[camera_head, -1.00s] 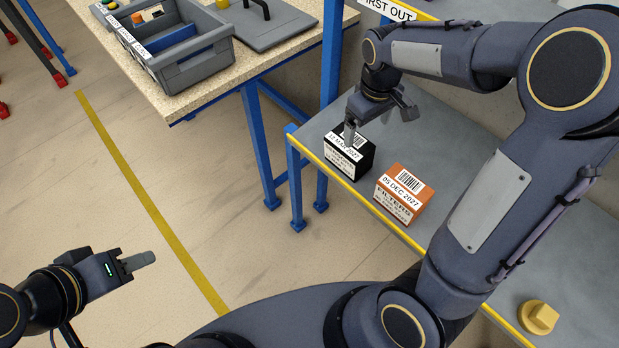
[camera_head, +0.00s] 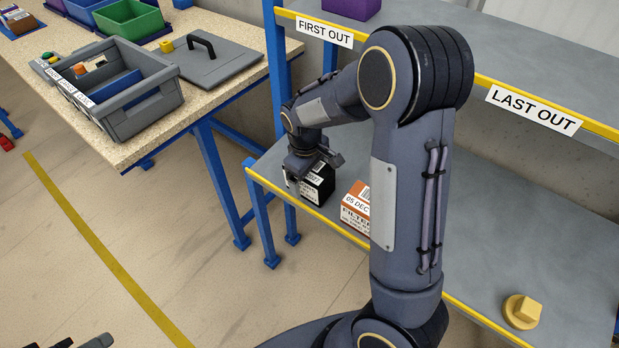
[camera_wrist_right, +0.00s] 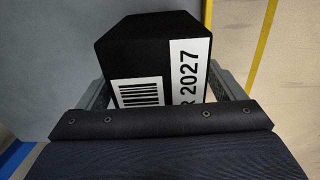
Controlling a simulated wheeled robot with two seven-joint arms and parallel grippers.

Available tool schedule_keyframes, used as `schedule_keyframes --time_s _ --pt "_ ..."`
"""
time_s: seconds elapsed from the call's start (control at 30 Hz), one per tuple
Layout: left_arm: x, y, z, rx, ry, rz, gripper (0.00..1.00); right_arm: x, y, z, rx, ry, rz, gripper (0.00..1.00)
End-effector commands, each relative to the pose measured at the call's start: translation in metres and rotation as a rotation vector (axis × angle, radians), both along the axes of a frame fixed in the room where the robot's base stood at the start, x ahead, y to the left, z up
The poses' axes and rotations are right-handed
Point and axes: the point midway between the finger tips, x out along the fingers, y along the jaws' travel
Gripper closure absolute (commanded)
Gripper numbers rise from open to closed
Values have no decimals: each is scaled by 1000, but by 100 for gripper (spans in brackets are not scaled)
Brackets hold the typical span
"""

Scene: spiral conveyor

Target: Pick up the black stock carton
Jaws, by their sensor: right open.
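The black stock carton (camera_head: 319,188) stands on the grey lower shelf at its left end, partly hidden by my right gripper (camera_head: 312,168). In the right wrist view the carton (camera_wrist_right: 150,50) shows a barcode and a white label ending in "2027". My right gripper (camera_wrist_right: 162,88) is open, with one finger on each side of the carton; whether they touch it I cannot tell. Only a sliver of my left gripper (camera_head: 82,343) shows at the bottom left edge, and its jaws cannot be made out.
An orange carton (camera_head: 355,208) stands just right of the black one, partly behind my right arm. A yellow knob-like piece (camera_head: 522,311) lies farther right on the shelf. An upper shelf (camera_head: 420,60) with "FIRST OUT" and "LAST OUT" signs hangs above. A bench with a grey tote (camera_head: 140,112) stands left.

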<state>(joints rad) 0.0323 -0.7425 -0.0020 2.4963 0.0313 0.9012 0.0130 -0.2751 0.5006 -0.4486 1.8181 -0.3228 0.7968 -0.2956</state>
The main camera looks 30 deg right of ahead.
Motion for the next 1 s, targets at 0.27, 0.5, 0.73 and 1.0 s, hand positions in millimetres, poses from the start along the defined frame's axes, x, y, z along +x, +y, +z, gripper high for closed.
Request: schedule_keyframes --time_s 0.27,0.5,0.73,1.0 --pt "0 0 0 0 0 0 64 0 0 1 0 -1 0 33" --pt "0 0 0 0 0 0 64 0 0 1 0 -1 0 65" --pt "0 0 0 0 0 0 64 0 0 1 1 -2 -1 67" --pt "0 0 3 0 0 0 64 1 0 20 1 -5 0 67"
